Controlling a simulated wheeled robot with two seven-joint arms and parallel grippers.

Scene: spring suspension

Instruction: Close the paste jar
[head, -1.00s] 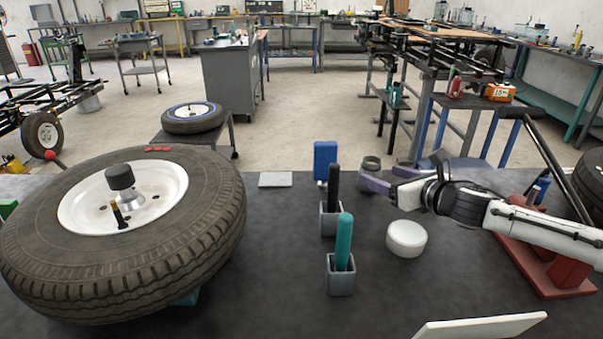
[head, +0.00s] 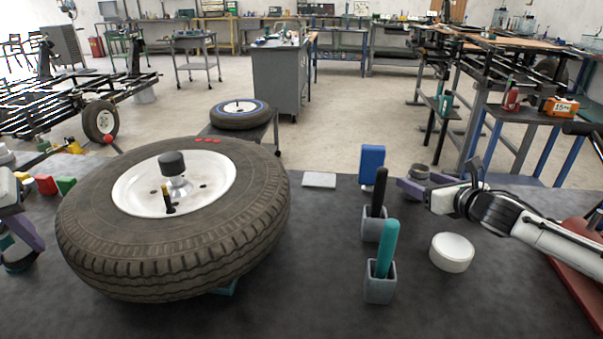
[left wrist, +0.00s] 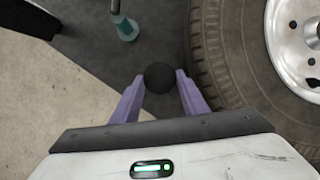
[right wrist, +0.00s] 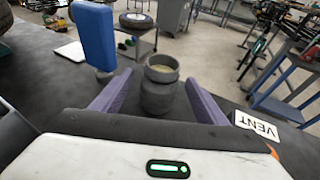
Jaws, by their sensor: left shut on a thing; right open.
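The paste jar, dark grey and open-topped with pale paste inside, stands upright on the table in the right wrist view (right wrist: 160,88) and at the back right in the head view (head: 418,172). My right gripper (right wrist: 155,100) is open, with its purple fingers on either side of the jar; contact cannot be told. My left gripper (left wrist: 158,85) is shut on a dark round piece (left wrist: 159,76), possibly the lid. In the head view the left gripper (head: 22,250) is at the left edge, left of the big tire, partly cut off.
A big tire (head: 110,245) fills the left of the table, between my grippers. Two grey holders with a black handle (head: 378,192) and a teal handle (head: 387,245), a blue block (head: 372,165) and a white round tub (head: 452,253) stand near the jar.

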